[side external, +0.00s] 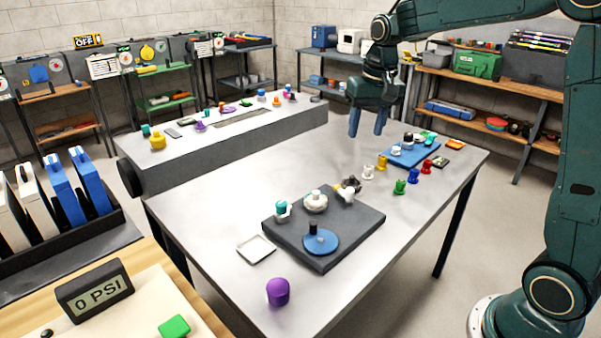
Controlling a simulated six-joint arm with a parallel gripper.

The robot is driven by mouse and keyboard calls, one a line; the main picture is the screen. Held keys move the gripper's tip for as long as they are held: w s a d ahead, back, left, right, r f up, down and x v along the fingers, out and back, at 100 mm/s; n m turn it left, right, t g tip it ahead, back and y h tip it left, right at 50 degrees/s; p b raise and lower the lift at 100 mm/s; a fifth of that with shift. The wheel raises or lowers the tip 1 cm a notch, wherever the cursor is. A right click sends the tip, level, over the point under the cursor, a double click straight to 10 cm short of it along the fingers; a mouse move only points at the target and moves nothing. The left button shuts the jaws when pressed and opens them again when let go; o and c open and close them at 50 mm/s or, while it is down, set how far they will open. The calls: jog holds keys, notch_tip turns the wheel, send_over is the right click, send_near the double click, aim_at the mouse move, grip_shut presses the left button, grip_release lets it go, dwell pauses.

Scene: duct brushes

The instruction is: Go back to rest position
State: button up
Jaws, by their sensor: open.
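My gripper (368,121) hangs above the far part of the metal table (215,208), pointing down. Its two blue fingers are apart with nothing between them. It is clear of the tabletop objects, to the left of the blue plate (424,152) with small parts on it. My dark green arm reaches in from the right side of the view.
A dark grey board (355,228) with several fittings lies mid-table. A purple cylinder (278,292) and a small pale tray (256,249) are near the front. Several coloured pieces, including a red one (427,167), stand at right. A conveyor (225,150) runs behind the table.

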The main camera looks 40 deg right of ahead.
jog(key=s+a+n+t, duration=0.2)
jog(key=s+a, duration=0.3)
jog(key=s, duration=0.7)
jog(key=s+a+r+n+t, duration=0.1)
jog(key=s+a+n, duration=0.2)
jog(key=s, duration=0.9)
jog(key=shift+a+n+t, duration=0.4)
jog(key=shift+a, duration=0.65)
